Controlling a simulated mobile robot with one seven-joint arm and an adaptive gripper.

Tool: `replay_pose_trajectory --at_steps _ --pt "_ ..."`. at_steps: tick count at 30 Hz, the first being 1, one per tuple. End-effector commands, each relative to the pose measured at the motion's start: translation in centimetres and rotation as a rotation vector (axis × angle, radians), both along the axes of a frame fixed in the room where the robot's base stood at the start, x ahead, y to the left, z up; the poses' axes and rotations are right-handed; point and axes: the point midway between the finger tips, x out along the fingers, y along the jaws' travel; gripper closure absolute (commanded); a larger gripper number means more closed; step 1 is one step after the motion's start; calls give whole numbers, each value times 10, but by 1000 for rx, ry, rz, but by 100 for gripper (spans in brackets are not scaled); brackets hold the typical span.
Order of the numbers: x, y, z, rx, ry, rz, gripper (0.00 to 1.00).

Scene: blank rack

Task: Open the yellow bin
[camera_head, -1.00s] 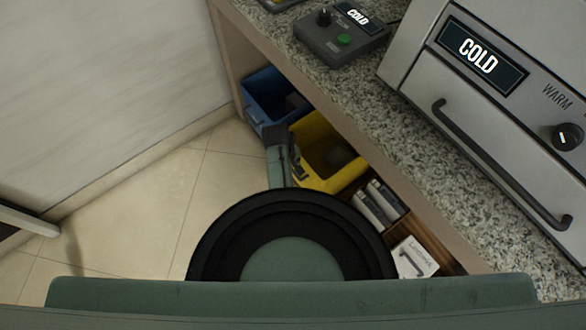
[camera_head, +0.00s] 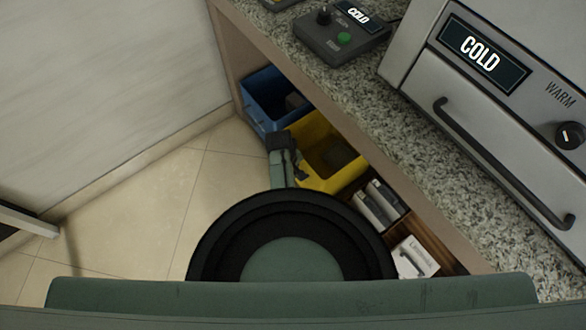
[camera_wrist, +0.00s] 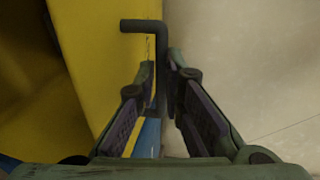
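The yellow bin (camera_head: 330,180) sits in the low shelf under the granite counter, with its top open and dark contents inside. In the wrist view, its yellow wall (camera_wrist: 92,70) fills the left side. A dark bent handle (camera_wrist: 145,26) stands by that wall, its bar running down between my fingers. My gripper (camera_wrist: 162,75) has its two fingers apart, one on each side of the bar; any contact at the tips is hard to judge. In the head view, my gripper (camera_head: 281,143) is at the bin's left front edge, and my arm hides the handle.
A blue bin (camera_head: 262,92) stands just left of the yellow bin. White and grey boxes (camera_head: 380,205) lie to its right. The counter edge (camera_head: 390,165) overhangs the shelf. A grey wall panel (camera_head: 90,90) is at left, with clear tiled floor (camera_head: 150,200) between.

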Motion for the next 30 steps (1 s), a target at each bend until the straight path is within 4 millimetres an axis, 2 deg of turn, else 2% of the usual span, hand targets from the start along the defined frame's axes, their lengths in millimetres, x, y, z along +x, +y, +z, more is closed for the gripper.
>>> replay_pose_trajectory --at_steps 3,24,30 --pt "0 0 0 0 0 0 100" --pt "-1 1 0 1 1 2 100" --pt "-9 12 2 1 4 4 100"
